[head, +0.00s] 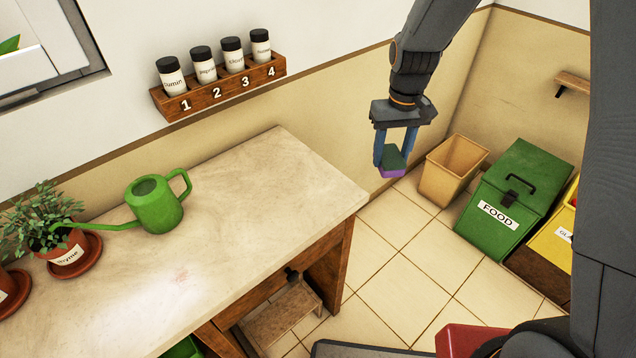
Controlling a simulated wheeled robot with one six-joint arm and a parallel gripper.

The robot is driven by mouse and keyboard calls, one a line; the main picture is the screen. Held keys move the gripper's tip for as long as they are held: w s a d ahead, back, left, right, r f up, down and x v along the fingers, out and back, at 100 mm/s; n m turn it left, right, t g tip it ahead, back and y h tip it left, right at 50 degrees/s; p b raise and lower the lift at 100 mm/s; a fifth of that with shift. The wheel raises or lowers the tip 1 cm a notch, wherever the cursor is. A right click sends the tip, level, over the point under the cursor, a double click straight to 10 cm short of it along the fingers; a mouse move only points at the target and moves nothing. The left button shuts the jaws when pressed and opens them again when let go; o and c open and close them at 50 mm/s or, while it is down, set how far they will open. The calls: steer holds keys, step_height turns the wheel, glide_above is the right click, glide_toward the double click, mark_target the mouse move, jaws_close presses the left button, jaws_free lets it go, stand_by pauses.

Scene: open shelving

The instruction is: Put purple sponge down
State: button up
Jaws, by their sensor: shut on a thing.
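A sponge (392,171), purple below with a dark green top layer, hangs between the fingers of my gripper (394,156). The gripper points down and its two blue fingers are shut on the sponge. It is held in the air to the right of the wooden counter (250,190), with the tiled floor and the beige wall behind it. Nothing appears to touch the sponge from below.
The counter bears a green watering can (156,205) and a potted thyme plant (68,258). A spice rack (222,88) hangs above. On the floor stand an open tan bin (437,184), a closed green FOOD bin (515,192) and a yellow bin (553,237). The counter's right half is clear.

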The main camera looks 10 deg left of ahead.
steer(key=s+a+r+n, duration=0.3)
steer(key=s+a+r, duration=0.1)
steer(key=a, duration=0.4)
steer(key=s+a+r+n, duration=0.3)
steer(key=s+a+r, duration=0.2)
steer(key=a, duration=0.4)
step_height(320, 180, down, 10)
steer(key=shift+a+f+p, duration=0.15)
steer(key=shift+p, duration=1.05)
steer(key=shift+f, duration=0.15)
steer(key=o, duration=1.1)
step_height(320, 180, up, 12)
steer(key=b, duration=0.3)
steer(key=shift+r, duration=0.2)
